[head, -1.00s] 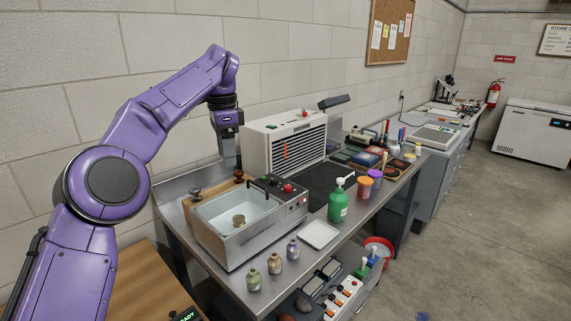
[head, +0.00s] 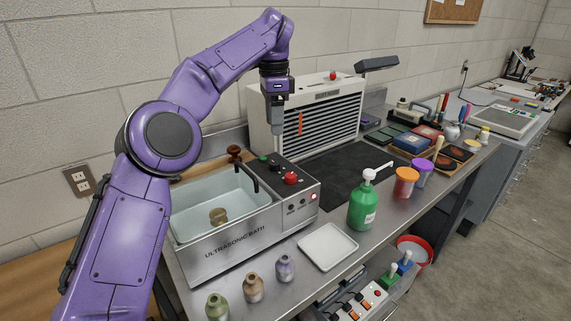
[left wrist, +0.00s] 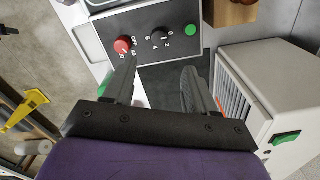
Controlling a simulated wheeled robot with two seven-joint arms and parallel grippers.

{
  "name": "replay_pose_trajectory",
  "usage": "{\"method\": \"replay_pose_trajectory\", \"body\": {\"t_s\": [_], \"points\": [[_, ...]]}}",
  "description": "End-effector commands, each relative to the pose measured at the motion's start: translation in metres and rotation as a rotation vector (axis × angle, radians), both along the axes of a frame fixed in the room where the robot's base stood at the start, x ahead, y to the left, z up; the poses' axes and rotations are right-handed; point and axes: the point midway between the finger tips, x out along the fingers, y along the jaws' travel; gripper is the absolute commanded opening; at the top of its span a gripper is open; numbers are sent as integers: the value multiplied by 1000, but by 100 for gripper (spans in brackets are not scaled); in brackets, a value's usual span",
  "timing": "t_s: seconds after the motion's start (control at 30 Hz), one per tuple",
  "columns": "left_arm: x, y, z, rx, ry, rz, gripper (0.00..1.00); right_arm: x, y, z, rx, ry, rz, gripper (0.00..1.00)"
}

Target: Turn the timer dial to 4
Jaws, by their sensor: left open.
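The ultrasonic bath (head: 235,247) stands on the steel bench, with its control panel on top at the right. The black dial (head: 276,168), marked with numbers including 0, 2, 4 and 6, sits between a red knob (head: 291,178) and a green button (head: 264,157). In the left wrist view the black dial (left wrist: 158,38), red knob (left wrist: 123,45) and green button (left wrist: 191,31) lie beyond the fingertips. I cannot tell which number the dial points to. My left gripper (head: 275,129) is open and empty, pointing down above the panel, apart from it; its fingers also show in the left wrist view (left wrist: 160,72).
A white louvred cabinet (head: 262,95) stands close behind the panel. A white tray (head: 328,246), a green pump bottle (head: 362,205) and small bottles (head: 285,267) stand in front. A dark mat (head: 340,172) lies clear to the right.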

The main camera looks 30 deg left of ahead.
Motion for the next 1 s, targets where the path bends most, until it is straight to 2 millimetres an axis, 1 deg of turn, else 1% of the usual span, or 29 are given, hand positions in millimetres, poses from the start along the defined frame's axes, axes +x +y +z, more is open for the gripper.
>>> {"method": "replay_pose_trajectory", "body": {"t_s": [0.03,0.17,0.37,0.5,0.6,0.73,0.97,1.0], "points": [[0,0,-8,-1,-1,0,56,-1,0,-8,1,1,0,43],[1,1,-21,0,3,-1,56,-1,0,-15,0,1,0,43],[1,1,-66,-1,6,-1,56,-1,0,-36,1,1,0,43],[1,1,-93,-1,5,-1,56,-1,0,-42,1,1,0,43],[1,0,-105,-1,5,-2,56,-1,0,-42,1,1,0,43],[2,0,-114,0,3,-1,56,-1,0,-42,0,0,0,43],[2,0,-114,0,3,-1,56,-1,0,-42,0,0,0,43],[2,0,-114,0,3,-1,46,-1,0,-42,0,0,0,43]]}}
